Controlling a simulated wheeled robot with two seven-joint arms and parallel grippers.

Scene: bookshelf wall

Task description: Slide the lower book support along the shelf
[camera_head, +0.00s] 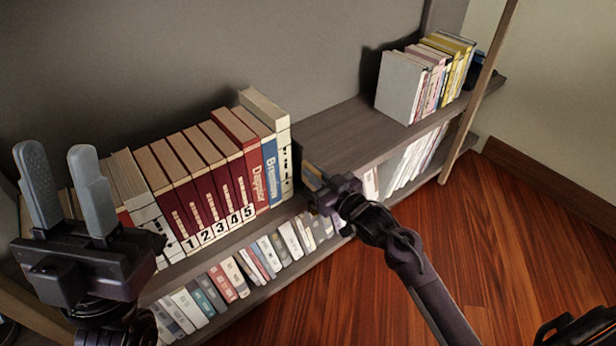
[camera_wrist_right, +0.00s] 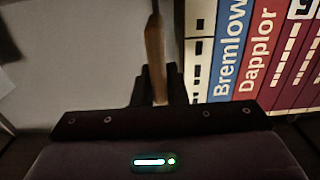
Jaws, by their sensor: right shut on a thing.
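The book support (camera_wrist_right: 154,52) shows in the right wrist view as a thin upright panel with a light wood edge. My right gripper (camera_wrist_right: 157,85) is shut on that edge. In the head view my right gripper (camera_head: 322,188) is at the shelf front, just right of the row of large books, and hides much of the support. The support stands beside the white end book (camera_head: 284,165); a narrow dark strip shows between them in the wrist view. My left gripper (camera_head: 60,160) is open and empty, in front of the row's left end.
Large red books (camera_head: 205,165) numbered 1 to 5 and a blue book (camera_head: 271,170) stand on the shelf. Right of the support, the shelf board (camera_head: 345,135) is bare up to another book group (camera_head: 400,85). Smaller books (camera_head: 240,275) fill the level below. A wooden post (camera_head: 480,90) stands at right.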

